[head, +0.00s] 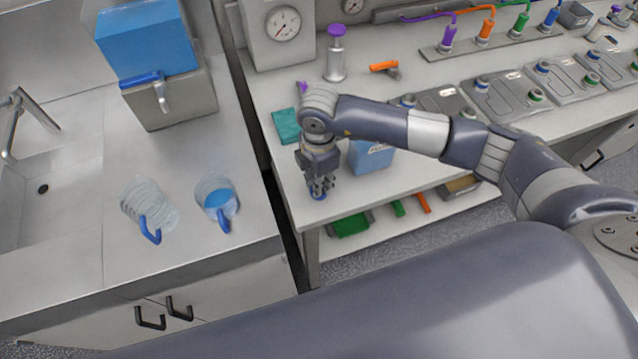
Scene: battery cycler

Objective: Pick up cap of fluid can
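The blue fluid can (372,157) stands on the workbench near its front left corner. My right arm hides its upper part. My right gripper (319,190) points down just left of the can, at the bench's front left corner. A small blue piece, probably the cap (318,195), shows between its fingertips. I cannot tell whether the fingers are shut on it or only around it, nor whether it touches the bench. My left gripper is not in view.
A teal cloth (286,126), a purple-topped bottle (336,54) and an orange tool (384,67) lie or stand behind the gripper. Grey battery trays (503,97) line the bench. The left counter holds two clear jugs (150,203) (216,199) and a blue-topped dispenser (150,45).

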